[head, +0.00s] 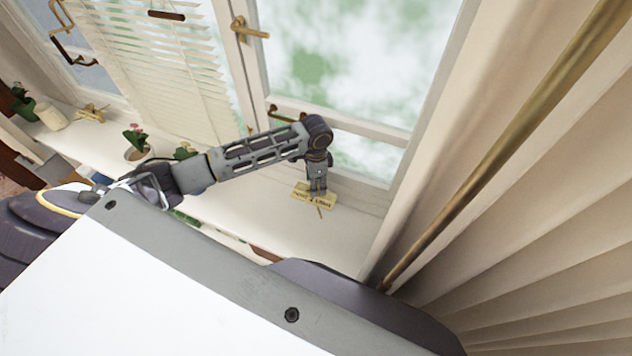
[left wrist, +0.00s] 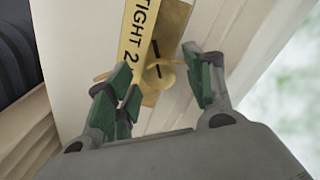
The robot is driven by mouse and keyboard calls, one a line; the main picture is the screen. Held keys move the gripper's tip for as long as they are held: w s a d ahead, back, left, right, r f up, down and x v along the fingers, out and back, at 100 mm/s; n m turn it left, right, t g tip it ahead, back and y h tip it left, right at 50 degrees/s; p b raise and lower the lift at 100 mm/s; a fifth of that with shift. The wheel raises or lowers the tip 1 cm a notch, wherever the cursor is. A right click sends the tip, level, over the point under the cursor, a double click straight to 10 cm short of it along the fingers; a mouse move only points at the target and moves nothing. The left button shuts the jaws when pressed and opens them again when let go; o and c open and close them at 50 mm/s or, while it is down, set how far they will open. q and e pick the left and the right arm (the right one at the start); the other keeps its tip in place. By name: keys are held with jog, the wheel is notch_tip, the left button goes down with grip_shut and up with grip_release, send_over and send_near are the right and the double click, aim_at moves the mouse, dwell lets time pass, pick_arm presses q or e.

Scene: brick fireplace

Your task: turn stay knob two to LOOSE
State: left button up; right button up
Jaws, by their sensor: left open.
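The brass label plate (head: 329,202) sits on the window sill near the frame. In the left wrist view the plate (left wrist: 139,30) reads "TIGHT 2"; the rest of its lettering is out of view there. A small brass knob (left wrist: 163,76) with a dark mark and a thin arm out to the left sits beside the lettering. My left gripper (head: 317,187) points down at the plate. In the wrist view its green-padded fingers (left wrist: 158,68) are open, one on each side of the knob. Whether either finger touches it cannot be told. My right gripper is not in view.
The window frame (head: 375,190) rises just behind the plate, with a pale curtain (head: 540,180) and brass rod (head: 500,155) to the right. Flower pots (head: 137,150) and another brass fitting (head: 92,112) stand left along the sill.

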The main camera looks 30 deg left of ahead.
pick_arm(q)
jog(key=c, duration=1)
